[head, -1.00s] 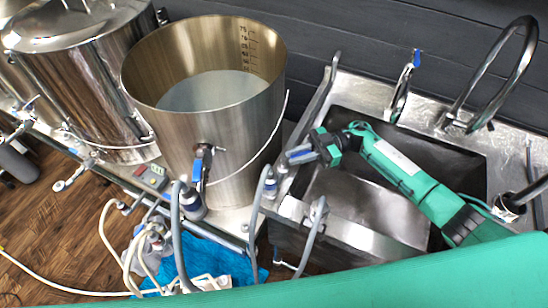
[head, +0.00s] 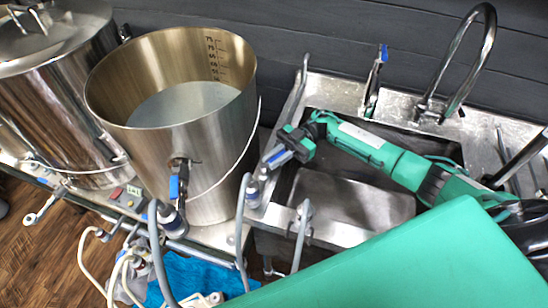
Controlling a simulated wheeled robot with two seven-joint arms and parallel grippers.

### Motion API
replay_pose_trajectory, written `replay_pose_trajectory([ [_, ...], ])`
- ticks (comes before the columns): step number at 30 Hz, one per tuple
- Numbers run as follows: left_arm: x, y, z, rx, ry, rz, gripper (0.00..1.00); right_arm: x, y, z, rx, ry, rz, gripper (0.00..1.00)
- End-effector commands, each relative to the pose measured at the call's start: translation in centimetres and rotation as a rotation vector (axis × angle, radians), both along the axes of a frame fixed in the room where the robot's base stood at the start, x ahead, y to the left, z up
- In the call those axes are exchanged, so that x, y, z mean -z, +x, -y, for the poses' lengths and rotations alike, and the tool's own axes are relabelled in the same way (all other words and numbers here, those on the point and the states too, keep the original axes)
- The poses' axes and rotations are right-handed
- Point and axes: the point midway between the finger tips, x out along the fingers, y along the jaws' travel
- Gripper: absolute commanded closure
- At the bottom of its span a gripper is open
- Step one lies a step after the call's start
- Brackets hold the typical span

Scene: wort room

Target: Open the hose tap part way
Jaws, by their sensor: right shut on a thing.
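A grey hose fitting with a blue band (head: 254,190) stands at the front left corner of the sink, with a grey hose running down from it. My right gripper (head: 274,158) comes in over the sink from the right. It is shut on a small part at the top of this fitting, which looks like the hose tap's blue handle. The jaws cover most of the handle, so how far it is turned cannot be told. My left gripper is not in view.
A steel pail (head: 215,160) with liquid and a blue-handled tap (head: 175,185) stands left of the gripper. The sink (head: 350,195) lies below my right arm. A blue-topped tap (head: 376,80) and a curved faucet (head: 470,55) stand behind it. A blue cloth (head: 195,280) lies low in front.

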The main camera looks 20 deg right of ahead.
Motion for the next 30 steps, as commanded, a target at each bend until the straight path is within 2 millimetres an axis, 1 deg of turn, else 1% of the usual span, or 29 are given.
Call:
replay_pose_trajectory([
  [1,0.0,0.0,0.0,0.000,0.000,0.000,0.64,0.0,0.0,0.0,0.001,-0.001,0.000,0.79],
  [3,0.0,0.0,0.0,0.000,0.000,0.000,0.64,0.0,0.0,0.0,0.001,-0.001,0.000,0.65],
  [4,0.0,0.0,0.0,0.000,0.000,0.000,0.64,0.0,0.0,0.0,0.001,-0.001,0.000,0.63],
  [13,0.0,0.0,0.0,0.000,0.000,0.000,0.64,-0.1,0.0,0.0,0.000,-0.001,0.001,0.63],
  [17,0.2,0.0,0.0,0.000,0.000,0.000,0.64,-1.3,0.0,0.0,0.001,-0.001,0.003,0.63],
  [20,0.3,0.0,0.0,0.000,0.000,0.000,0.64,-3.1,0.0,0.0,-0.001,0.000,0.005,0.63],
  [24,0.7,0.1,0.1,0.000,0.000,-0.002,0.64,-6.5,0.0,0.1,-0.001,-0.001,0.007,0.63],
  [30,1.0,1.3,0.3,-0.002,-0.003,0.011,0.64,-11.5,0.0,0.0,0.000,-0.001,0.007,0.63],
])
